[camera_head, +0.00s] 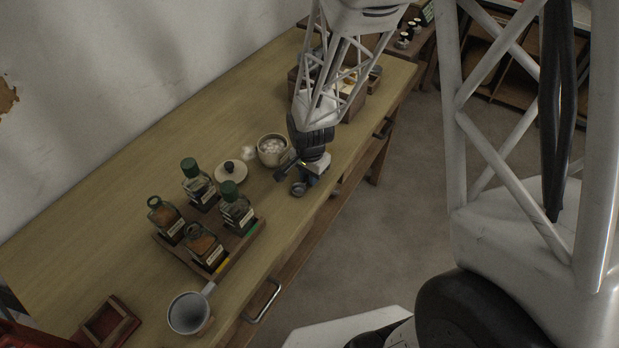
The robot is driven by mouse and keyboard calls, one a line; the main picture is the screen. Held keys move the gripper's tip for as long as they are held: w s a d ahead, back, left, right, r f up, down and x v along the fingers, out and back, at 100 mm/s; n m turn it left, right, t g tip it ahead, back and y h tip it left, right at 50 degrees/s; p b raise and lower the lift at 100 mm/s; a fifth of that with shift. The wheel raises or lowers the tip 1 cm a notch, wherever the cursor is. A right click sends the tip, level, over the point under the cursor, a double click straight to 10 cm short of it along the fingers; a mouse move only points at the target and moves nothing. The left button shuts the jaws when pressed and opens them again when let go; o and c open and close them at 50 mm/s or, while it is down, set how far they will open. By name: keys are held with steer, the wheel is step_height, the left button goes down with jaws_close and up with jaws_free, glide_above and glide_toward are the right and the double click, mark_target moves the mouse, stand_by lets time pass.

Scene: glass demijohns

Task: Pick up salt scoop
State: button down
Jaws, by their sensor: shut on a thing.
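My gripper (305,180) is low over the right part of the wooden table, near its front edge. It is shut on a small dark rounded thing (298,190), which seems to be the salt scoop. The fingers hide most of it, and I cannot tell whether it touches the tabletop. A light crock (272,155) with white lumpy contents, likely salt, stands open just left of my gripper. Its pale lid with a dark knob (230,171) lies on the table to the left. A little white stuff (248,153) shows beside the crock.
A wooden tray (235,256) with several labelled glass jars (205,247) stands to the left. A pan-like vessel (189,314) and a small reddish wooden box (107,322) are at the front left. A wooden box (352,106) stands behind my arm. The back left tabletop is clear.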

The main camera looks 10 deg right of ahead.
steer(key=shift+r, duration=0.15)
stand_by(0.3)
steer(key=shift+r, duration=0.8)
steer(key=shift+s+r, duration=0.15)
steer(key=shift+r, duration=0.8)
steer(key=s+d+r, duration=0.1)
steer(key=s, duration=1.4)
steer(key=shift+s+d, duration=0.25)
steer(key=shift+s, duration=0.05)
steer(key=shift+r, duration=0.1)
steer(key=shift+w, duration=0.1)
steer(key=w+a+r+m+h, duration=0.1)
steer(key=w+a+r+m, duration=0.1)
steer(key=w, duration=0.7)
steer(key=w+a+r+m+h, duration=0.2)
steer(key=w+r, duration=0.1)
steer(key=w, duration=0.6)
steer(key=w+a+r+m+t+h, duration=0.1)
steer(key=w+a+r+h, duration=0.1)
steer(key=w, duration=0.7)
steer(key=shift+w+r+m, duration=0.1)
steer(key=shift+r+m, duration=0.3)
steer(key=shift+r, duration=0.25)
steer(key=shift+f+h, duration=0.1)
steer(key=shift+h, duration=0.2)
